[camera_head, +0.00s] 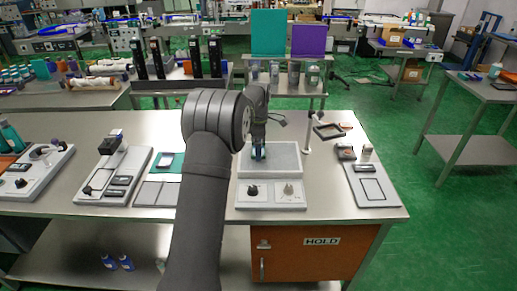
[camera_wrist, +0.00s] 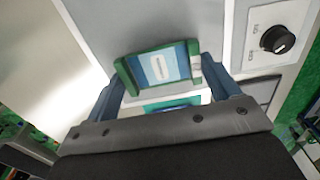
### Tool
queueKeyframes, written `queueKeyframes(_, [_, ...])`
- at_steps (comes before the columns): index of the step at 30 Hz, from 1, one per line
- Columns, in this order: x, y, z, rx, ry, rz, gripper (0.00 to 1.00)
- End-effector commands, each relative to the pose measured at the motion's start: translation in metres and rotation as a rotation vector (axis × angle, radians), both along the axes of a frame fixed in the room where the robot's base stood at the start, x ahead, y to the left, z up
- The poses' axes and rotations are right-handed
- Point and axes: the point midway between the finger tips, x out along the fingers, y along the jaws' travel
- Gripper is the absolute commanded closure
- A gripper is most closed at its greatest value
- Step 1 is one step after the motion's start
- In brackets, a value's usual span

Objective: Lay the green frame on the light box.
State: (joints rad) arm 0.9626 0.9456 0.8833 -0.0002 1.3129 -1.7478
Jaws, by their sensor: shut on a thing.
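The green frame (camera_wrist: 150,55) is between my two fingers in the wrist view, with a blue inside and a pale oblong mark. My gripper (camera_head: 258,153) is shut on it. In the head view the frame is a small blue-green patch, mostly hidden by my gripper. The light box (camera_head: 284,164) is a white square slab on the steel bench, with a control panel at its front. My gripper is over its left-middle part. The light box's pale surface also fills the top of the wrist view (camera_wrist: 190,18). I cannot tell whether the frame touches it.
The panel (camera_head: 270,195) has a black knob (camera_wrist: 278,38). Left of the box are grey plates (camera_head: 157,193) and a device on a white base (camera_head: 115,170). To the right stand a post (camera_head: 308,135) and a white board with a dark outline (camera_head: 371,185).

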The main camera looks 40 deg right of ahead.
Motion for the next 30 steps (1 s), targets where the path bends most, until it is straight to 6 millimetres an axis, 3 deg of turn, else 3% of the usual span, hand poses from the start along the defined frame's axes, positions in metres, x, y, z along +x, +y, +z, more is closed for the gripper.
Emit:
queueKeyframes(3, [0.000,0.000,-0.013,0.000,0.000,0.000,0.41])
queueKeyframes(14, [-0.001,0.000,-0.017,0.000,0.000,0.000,0.41])
queueKeyframes(15, [0.000,0.000,-0.016,0.000,0.000,0.000,0.11])
queueKeyframes(17, [0.000,0.000,-0.016,0.000,0.000,0.000,0.00])
queueKeyframes(25, [0.000,0.000,-0.014,-0.001,-0.001,0.000,0.00])
queueKeyframes(30, [0.000,-0.001,0.006,-0.004,-0.002,0.000,0.00])
